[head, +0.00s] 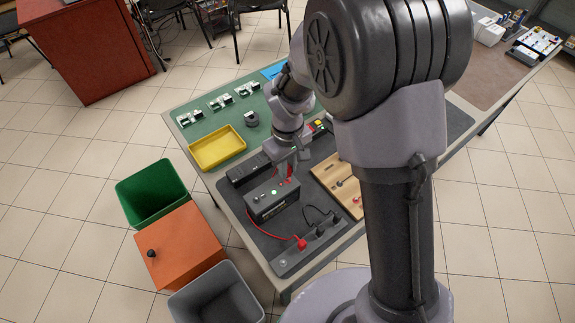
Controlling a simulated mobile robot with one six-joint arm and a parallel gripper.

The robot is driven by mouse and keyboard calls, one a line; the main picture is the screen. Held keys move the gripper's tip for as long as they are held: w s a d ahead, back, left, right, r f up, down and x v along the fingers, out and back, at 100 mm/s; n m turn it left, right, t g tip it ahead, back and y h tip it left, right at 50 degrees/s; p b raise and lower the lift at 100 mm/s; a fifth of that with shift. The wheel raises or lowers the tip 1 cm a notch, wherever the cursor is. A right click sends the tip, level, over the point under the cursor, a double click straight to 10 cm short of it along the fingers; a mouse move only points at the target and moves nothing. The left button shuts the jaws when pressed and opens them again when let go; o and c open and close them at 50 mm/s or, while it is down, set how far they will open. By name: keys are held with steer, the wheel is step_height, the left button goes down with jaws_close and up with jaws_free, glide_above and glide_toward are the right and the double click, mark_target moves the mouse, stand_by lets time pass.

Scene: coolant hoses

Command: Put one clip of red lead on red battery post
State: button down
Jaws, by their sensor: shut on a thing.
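My gripper (287,172) points down just above the far right end of a dark grey box (272,206) with a small green light on top, which looks like the battery. It is shut on a red piece (289,180), likely a clip of the red lead. A red lead (262,228) runs from near the box's left side in a curve to a red clip (301,243) on a dark grey strip (290,262) at the table's front. The red post is not clearly seen. I cannot tell whether the held piece touches the box.
A black lead (313,209) lies right of the box. A wooden tray (325,177) stands right of it, a long black block (248,168) behind it. A yellow tray (217,148) is at the back left. Green (150,195) and grey (215,297) bins flank an orange box (180,246).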

steer(key=shift+f, duration=0.45)
stand_by(0.5)
steer(key=shift+f+b, duration=0.15)
steer(key=shift+b, duration=0.15)
steer(key=shift+f, duration=0.1)
steer(key=c, duration=0.9)
jaws_free()
steer(key=shift+c, duration=0.2)
step_height(320, 180, up, 9)
steer(key=p, duration=0.7)
steer(key=shift+r, duration=0.2)
steer(key=shift+f, duration=0.2)
